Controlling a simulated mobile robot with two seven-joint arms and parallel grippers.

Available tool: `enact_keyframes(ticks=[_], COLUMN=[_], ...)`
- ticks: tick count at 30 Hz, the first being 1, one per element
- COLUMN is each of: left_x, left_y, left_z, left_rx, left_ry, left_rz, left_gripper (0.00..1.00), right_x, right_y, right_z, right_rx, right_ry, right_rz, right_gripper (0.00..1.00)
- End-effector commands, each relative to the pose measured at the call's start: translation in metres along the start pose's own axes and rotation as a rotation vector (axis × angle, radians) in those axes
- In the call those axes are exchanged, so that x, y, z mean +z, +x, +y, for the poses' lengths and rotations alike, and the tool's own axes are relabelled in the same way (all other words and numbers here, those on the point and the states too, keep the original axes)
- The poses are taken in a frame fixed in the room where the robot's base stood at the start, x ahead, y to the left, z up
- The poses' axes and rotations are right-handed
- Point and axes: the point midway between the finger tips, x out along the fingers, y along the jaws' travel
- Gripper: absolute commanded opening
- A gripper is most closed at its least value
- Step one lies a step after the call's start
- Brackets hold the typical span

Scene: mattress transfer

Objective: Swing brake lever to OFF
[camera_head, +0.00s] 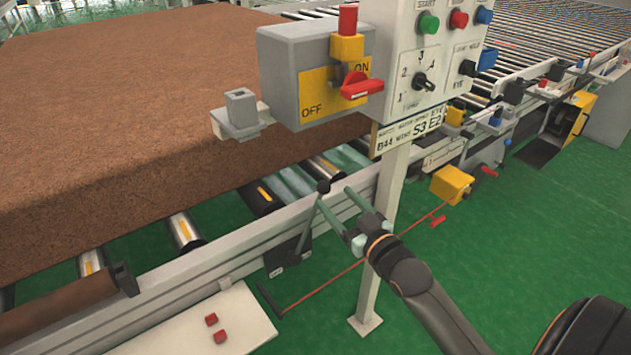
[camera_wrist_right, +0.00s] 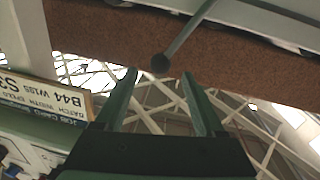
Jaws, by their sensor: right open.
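A thin lever with a black ball knob (camera_head: 323,187) rises from a dark bracket on the side rail of the roller conveyor. My right gripper (camera_head: 334,197) is open, its green fingers pointing at the knob. In the right wrist view the knob (camera_wrist_right: 160,63) appears between and just beyond the two fingertips (camera_wrist_right: 158,76). I cannot tell whether either finger touches it. A grey box (camera_head: 290,70) above has a yellow plate marked OFF and ON. Its red handle (camera_head: 361,86) sits at the ON side. My left gripper is not in view.
A thick brown mattress slab (camera_head: 130,90) lies on the rollers at left. A post (camera_head: 382,225) carrying the control panel (camera_head: 425,60) stands close to my right gripper. A white plate (camera_head: 190,335) with two red pieces is low at left. Green floor lies open at right.

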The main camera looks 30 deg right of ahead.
Motion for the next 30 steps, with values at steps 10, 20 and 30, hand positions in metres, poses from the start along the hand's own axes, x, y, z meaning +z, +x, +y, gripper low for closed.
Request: enact_keyframes(ticks=[10, 20, 30], left_x=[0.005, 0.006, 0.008], left_y=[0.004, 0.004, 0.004], left_z=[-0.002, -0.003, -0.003], left_rx=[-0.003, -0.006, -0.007], left_ry=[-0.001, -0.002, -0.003], left_rz=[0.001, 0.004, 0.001], left_gripper=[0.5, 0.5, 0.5], right_x=[0.001, 0.001, 0.001], right_y=[0.06, 0.089, 0.09], right_z=[0.0, 0.0, 0.0], right_rx=[0.0, -0.001, -0.001], right_ry=[-0.001, 0.0, -0.001], right_rz=[0.001, -0.002, -0.002], right_gripper=[0.71, 0.71, 0.69])
